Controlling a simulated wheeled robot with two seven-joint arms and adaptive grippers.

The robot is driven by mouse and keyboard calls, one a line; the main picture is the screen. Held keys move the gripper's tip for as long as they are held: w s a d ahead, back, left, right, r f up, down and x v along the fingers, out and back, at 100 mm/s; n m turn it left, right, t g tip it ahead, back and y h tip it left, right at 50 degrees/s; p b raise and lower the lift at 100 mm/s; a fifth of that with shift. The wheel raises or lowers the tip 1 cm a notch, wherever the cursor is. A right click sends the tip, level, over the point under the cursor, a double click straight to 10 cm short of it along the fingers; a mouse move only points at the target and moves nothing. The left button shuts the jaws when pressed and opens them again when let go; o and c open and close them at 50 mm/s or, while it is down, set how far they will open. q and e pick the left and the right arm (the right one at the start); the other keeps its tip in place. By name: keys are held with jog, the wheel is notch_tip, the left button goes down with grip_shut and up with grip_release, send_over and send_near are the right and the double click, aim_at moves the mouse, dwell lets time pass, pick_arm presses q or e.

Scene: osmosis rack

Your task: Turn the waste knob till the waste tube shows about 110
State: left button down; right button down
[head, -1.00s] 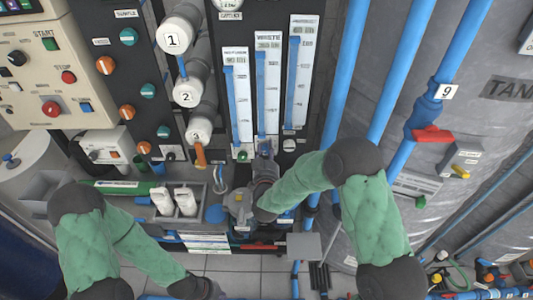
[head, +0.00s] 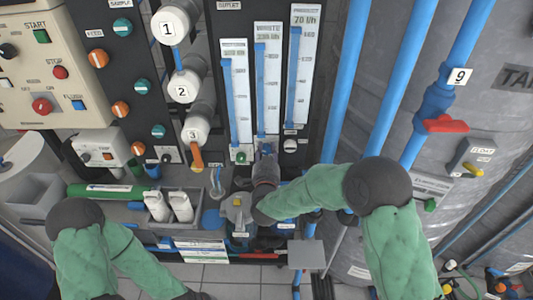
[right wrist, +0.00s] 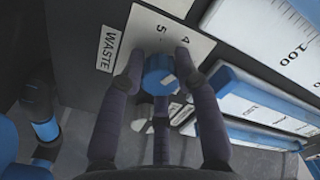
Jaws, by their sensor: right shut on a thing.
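The waste tube (head: 268,85) is the middle of three white scaled tubes in the head view. Its blue column stands high, near the top of the scale; the small reading under its label is too blurred to trust. The blue waste knob (right wrist: 158,75) shows in the right wrist view beside the WASTE label (right wrist: 108,47), on a plate with numbers such as 4 and 5. My right gripper (right wrist: 157,82) has its dark fingers closed around the knob. My left gripper is outside the picture.
Another scaled tube (head: 236,95) stands left of the waste tube, and the product tube (head: 301,70) stands right. A black panel with orange and teal knobs (head: 122,109) is further left. Thick blue pipes (head: 347,90) and a grey tank (head: 480,120) flank my right arm.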

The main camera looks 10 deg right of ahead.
jog(key=shift+a+f, duration=0.1)
jog(key=shift+f, duration=0.2)
jog(key=c, duration=0.9)
grip_release()
jog(key=shift+r, duration=0.1)
jog(key=shift+r, duration=0.1)
jog(key=v, duration=1.2)
